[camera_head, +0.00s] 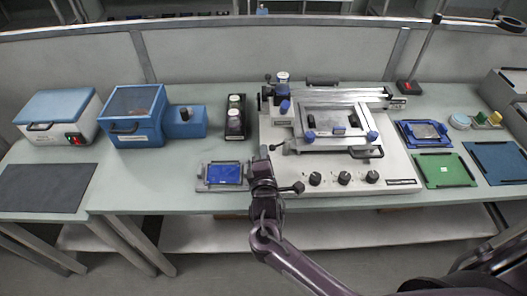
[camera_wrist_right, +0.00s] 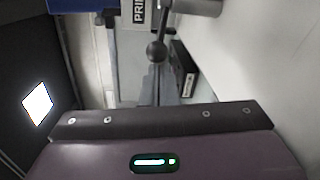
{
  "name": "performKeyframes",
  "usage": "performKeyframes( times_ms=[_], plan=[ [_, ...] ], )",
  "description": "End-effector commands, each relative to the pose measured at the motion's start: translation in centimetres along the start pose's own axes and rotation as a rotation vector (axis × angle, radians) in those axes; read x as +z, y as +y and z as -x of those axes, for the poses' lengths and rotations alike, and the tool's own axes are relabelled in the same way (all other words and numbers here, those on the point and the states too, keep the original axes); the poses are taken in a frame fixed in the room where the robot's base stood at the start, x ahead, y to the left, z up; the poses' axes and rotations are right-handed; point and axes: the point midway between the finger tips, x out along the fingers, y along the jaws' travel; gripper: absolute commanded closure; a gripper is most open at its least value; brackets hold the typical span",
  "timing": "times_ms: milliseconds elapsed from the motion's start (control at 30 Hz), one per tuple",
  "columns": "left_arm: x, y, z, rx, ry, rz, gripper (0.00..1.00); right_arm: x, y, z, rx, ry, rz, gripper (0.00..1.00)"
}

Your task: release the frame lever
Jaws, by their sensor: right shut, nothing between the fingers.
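The white printer machine (camera_head: 400,170) stands at the centre right of the table, with a metal frame (camera_head: 335,110) on top. A thin lever with a black ball knob (camera_head: 272,148) shows at its left side; a ball knob on a rod (camera_wrist_right: 157,50) also shows in the right wrist view, ahead of the gripper body. I cannot tell for certain which handle is the frame lever. My right gripper (camera_head: 264,158) is shut and empty at the machine's front left corner, close to the lever. Whether they touch is unclear. My left gripper is not in view.
A blue plate in a grey holder (camera_head: 224,174) lies just left of my right gripper. A black stand with two white-topped jars (camera_head: 235,118) is behind it. Another ball-ended handle (camera_head: 298,187) and black knobs (camera_head: 344,178) line the machine's front. Green (camera_head: 440,171) and blue trays (camera_head: 497,162) lie right.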

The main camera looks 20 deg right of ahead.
Motion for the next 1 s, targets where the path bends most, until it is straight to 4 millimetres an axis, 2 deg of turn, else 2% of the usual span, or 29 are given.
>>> performKeyframes(
  times_ms=[1000],
  plan=[
    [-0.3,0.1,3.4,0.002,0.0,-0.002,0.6,1.3,-0.1,1.3,0.037,0.204,0.017,1.0]
  ],
)
